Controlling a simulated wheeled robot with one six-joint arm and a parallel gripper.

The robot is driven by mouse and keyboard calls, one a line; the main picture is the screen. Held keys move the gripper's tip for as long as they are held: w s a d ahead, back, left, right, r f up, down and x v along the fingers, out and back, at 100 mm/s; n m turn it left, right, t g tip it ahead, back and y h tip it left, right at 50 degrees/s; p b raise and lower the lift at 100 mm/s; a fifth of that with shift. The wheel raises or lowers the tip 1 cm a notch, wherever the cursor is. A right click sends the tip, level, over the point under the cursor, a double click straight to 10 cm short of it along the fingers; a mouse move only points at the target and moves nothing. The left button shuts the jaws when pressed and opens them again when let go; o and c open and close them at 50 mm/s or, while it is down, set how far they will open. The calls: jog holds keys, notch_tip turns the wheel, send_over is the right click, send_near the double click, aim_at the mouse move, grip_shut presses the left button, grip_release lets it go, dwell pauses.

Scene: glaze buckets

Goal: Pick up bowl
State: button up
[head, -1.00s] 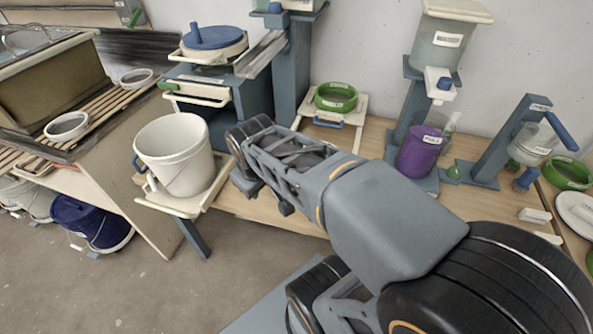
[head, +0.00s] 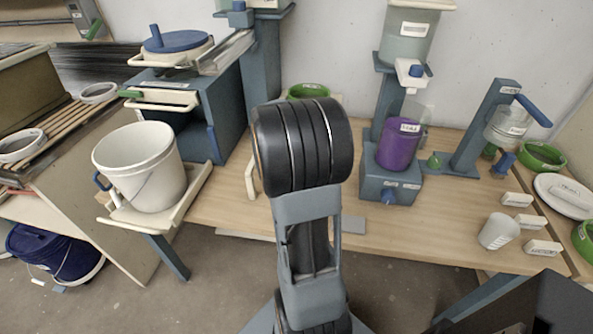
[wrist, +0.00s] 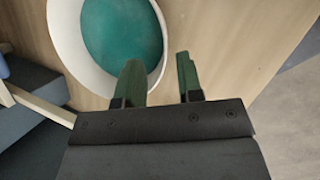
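A white bowl (wrist: 68,48) with a teal inside is at the top left of the wrist view, on a wooden surface. My gripper (wrist: 158,60) is open, with two dark green fingers. In the picture the left finger overlaps the bowl's near right rim and the right finger is outside it, over bare wood. I cannot tell whether either finger touches the bowl. Nothing shows held. In the head view my arm hides the gripper, and I cannot make out this bowl there.
A purple pot (head: 398,146) stands on a blue stand right of my arm. A green bowl (head: 309,90) is partly hidden behind my arm. A white bucket (head: 139,168) stands on a side shelf at left. A white cup (head: 498,232) and labelled blocks (head: 517,200) are at right.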

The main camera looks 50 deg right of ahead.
jog(key=shift+b+x, duration=0.35)
jog(key=shift+x, duration=2.75)
jog(key=shift+s+r, duration=0.1)
grip_shut()
